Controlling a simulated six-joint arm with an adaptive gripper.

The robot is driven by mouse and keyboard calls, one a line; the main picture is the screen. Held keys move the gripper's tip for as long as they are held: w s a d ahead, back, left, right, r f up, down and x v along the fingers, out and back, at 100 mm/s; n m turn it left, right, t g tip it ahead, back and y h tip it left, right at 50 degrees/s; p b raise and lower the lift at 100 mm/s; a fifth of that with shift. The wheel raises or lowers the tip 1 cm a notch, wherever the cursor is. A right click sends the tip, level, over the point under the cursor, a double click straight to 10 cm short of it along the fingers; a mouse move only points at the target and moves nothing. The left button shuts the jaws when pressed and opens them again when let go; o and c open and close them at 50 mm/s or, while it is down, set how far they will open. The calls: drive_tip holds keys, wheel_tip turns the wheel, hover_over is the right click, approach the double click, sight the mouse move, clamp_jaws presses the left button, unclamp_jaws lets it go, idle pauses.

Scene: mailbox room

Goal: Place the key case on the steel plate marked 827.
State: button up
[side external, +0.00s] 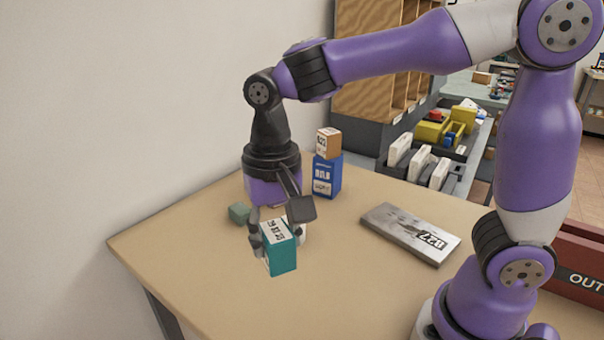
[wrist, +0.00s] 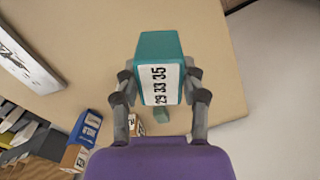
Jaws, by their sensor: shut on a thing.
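The key case, a teal box (side external: 282,257) with a white number label, is held between the fingers of my gripper (side external: 277,234). In the wrist view the teal box (wrist: 158,47) sits between both fingertips (wrist: 160,84), its label reading 29 33 35. I cannot tell whether its underside touches the table. The steel plate (side external: 400,229) marked 827 lies flat on the table, to the right of my gripper and apart from it. It also shows at the upper left of the wrist view (wrist: 28,62), partly cut off. Nothing lies on its visible surface.
A small grey-green block (side external: 239,212) lies left of my gripper. A blue box (side external: 327,180) with a brown carton (side external: 328,144) on top stands behind. A red OUT tray (side external: 572,262) is at right. The table (side external: 345,275) between key case and plate is clear.

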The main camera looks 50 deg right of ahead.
drive_tip(key=s+d+m, duration=0.1)
drive_tip(key=d+m, duration=0.6)
drive_tip(key=d, duration=0.7)
drive_tip(key=m, duration=0.5)
hover_over(409, 228)
drive_tip(key=f, duration=0.5)
drive_tip(key=shift+w+a+f, duration=0.1)
drive_tip(key=shift+a+f, duration=0.1)
drive_tip(key=shift+a, duration=0.05)
drive_tip(key=shift+d+f, duration=0.2)
drive_tip(key=shift+d, duration=0.1)
drive_tip(key=shift+f, duration=2.05)
drive_tip(key=o, duration=1.2)
drive_tip(key=shift+f, duration=0.1)
